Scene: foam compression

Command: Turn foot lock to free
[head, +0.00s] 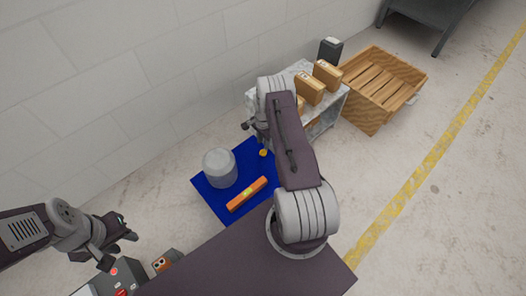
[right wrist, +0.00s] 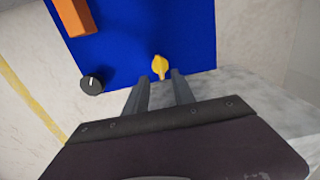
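A yellow knob (head: 263,153) sits on a blue panel (head: 214,200) by the wall. In the right wrist view the yellow knob (right wrist: 160,67) is just ahead of my right gripper (right wrist: 160,77). The two fingers are apart, with the knob lined up between them; I cannot tell whether they touch it. A black knob (right wrist: 91,85) with a white mark lies to the left at the panel's edge. No label shows which knob is the foot lock. My left gripper (head: 121,248) is open and empty at the lower left, away from the panel.
A grey cylinder (head: 220,167) and an orange bar (head: 247,194) are on the blue panel. A shelf with several boxes (head: 309,88) and a wooden crate (head: 381,81) stand behind. A red-button box (head: 121,274) is near my left gripper. Floor is free at right.

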